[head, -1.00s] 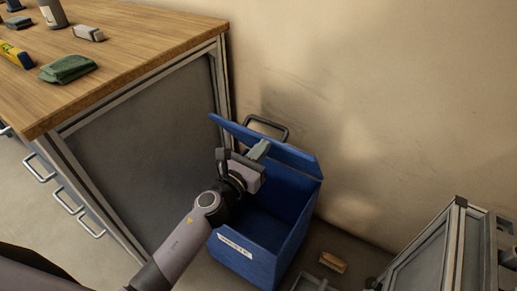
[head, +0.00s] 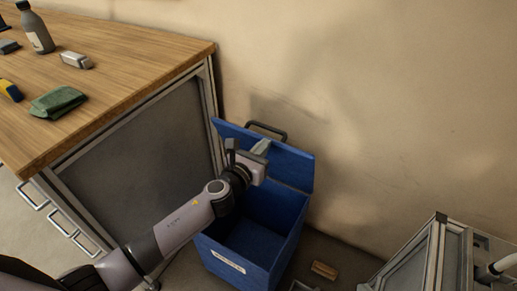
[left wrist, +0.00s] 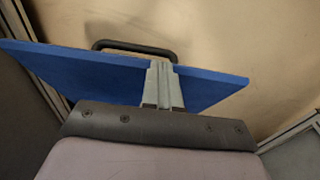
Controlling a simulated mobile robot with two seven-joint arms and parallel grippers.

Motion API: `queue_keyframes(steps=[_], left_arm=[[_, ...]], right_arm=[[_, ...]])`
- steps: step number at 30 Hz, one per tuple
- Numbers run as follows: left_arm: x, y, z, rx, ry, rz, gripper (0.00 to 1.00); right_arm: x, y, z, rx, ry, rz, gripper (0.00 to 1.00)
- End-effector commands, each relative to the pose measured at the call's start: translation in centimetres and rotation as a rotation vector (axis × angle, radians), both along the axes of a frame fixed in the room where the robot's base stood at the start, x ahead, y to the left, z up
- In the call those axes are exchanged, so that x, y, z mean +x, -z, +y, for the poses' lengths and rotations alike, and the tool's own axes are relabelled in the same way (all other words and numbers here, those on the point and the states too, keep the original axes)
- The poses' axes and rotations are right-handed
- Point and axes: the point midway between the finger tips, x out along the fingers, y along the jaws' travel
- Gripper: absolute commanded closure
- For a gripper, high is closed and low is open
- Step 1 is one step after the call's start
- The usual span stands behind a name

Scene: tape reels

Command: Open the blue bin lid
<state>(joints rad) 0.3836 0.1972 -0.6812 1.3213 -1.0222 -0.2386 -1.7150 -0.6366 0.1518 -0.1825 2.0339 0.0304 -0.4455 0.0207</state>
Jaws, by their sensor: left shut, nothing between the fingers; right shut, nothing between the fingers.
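The blue bin (head: 231,262) stands on the floor between the workbench and the wall, with its inside showing. Its blue lid (head: 291,166) is raised at the back, and its inner face is towards me. My left gripper (head: 262,147) is shut and empty, with its fingers against or very near the lid's inner face. In the left wrist view the grey fingers (left wrist: 164,75) overlap the lid (left wrist: 100,75), and a dark handle (left wrist: 135,46) shows beyond its edge. Contact cannot be told for certain. My right gripper is not clearly visible.
The wooden workbench (head: 120,85) is left of the bin and holds a green cloth (head: 57,102), a bottle (head: 37,33) and small items. The wall is close behind the lid. A metal-framed unit (head: 412,262) stands at right. A small brown block (head: 324,270) lies on the floor.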

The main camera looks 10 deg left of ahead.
Motion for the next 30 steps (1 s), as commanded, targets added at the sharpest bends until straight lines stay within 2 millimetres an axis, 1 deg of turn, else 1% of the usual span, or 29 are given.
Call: queue_keyframes(steps=[1,3,12,18,24,30], left_arm=[[0.5,-0.7,-0.3,-0.002,0.001,-0.005,1.00],[1.1,-1.1,-0.6,-0.001,0.001,-0.005,1.00],[4.7,-2.3,-2.0,-0.001,0.002,-0.006,1.00],[6.7,-2.8,-2.7,0.000,0.002,-0.006,1.00],[7.8,-3.0,-3.1,-0.001,0.002,-0.005,1.00],[8.1,-3.1,-3.2,-0.002,0.002,-0.005,1.00]], right_arm=[[0.0,-0.3,-0.1,-0.002,0.001,0.001,1.00],[0.0,-0.3,-0.2,-0.005,0.001,-0.001,1.00],[-0.2,0.5,-0.3,-0.006,0.008,0.005,1.00],[-0.2,0.8,-0.2,0.000,0.010,0.011,1.00],[-0.1,0.6,-0.1,0.004,0.009,0.007,1.00],[0.0,0.5,0.1,0.008,0.007,0.003,1.00]])
